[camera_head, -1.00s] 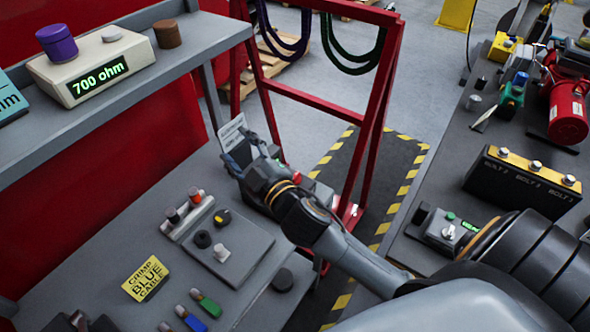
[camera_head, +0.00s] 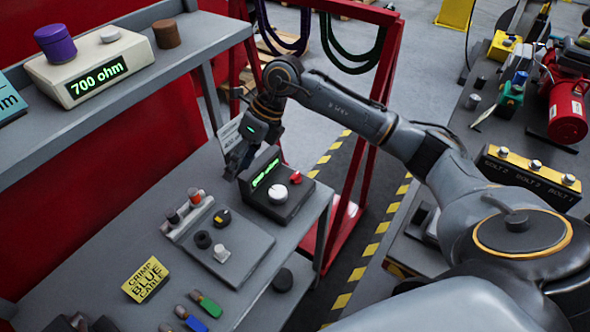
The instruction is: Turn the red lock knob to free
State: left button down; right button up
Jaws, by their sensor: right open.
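The valve actuator seems to be the dark box (camera_head: 277,200) at the back right of the left workbench. It has a lit green display (camera_head: 264,172), a white knob (camera_head: 278,193) and a small red knob (camera_head: 296,177) on its top face. My right gripper (camera_head: 238,165) hangs behind and to the left of this box, pointing down, open and apart from the red knob. Its fingers partly overlap a white card and are small in view. The red knob's exact setting is too small to read. My left gripper is not in view.
A grey plate with knobs (camera_head: 240,250) and a yellow sign (camera_head: 146,279) lie on the bench (camera_head: 150,215). A shelf with a 700 ohm meter (camera_head: 90,68) stands at upper left. A red frame (camera_head: 375,100) rises behind the bench's right end.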

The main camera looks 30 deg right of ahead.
aim_at(295, 175)
jog(key=d+r+m+g+h, duration=0.15)
jog(key=d+h, duration=0.45)
jog(key=d, duration=0.9)
jog(key=shift+t, duration=0.25)
jog(key=f+p, duration=0.1)
jog(key=f, duration=0.3)
jog(key=f+p, duration=0.1)
jog(key=f, duration=0.3)
jog(key=f+p, duration=0.2)
jog(key=f, duration=0.3)
jog(key=shift+a, duration=0.3)
